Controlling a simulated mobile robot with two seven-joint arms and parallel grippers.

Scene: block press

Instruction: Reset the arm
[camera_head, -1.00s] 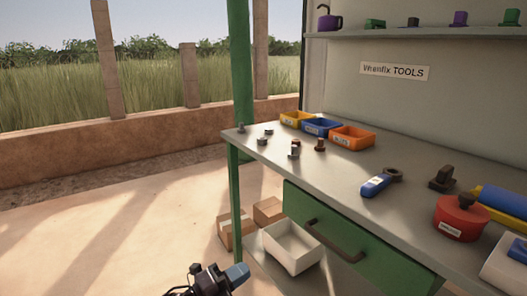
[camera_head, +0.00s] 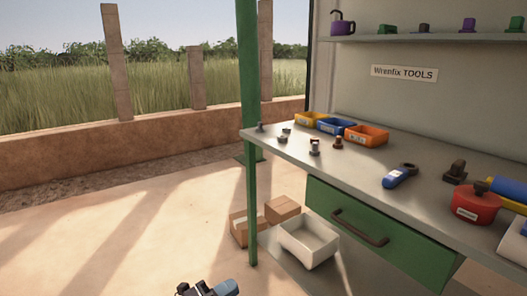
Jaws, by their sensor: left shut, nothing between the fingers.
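My left gripper (camera_head: 226,289) shows at the bottom edge, left of the workbench, low over the floor. Only its dark body and grey-blue tip are in view. It is shut with nothing held and touches nothing that I can see. Most of the left arm is cut off below the frame. My right gripper is out of view.
The workbench (camera_head: 285,146) with its green drawer (camera_head: 370,232) stands at right. Bins, bolts, a blue-handled tool (camera_head: 396,178) and a red pot (camera_head: 476,206) lie on it. A white bin (camera_head: 308,243) and cardboard boxes (camera_head: 282,209) sit below. The floor at left is clear.

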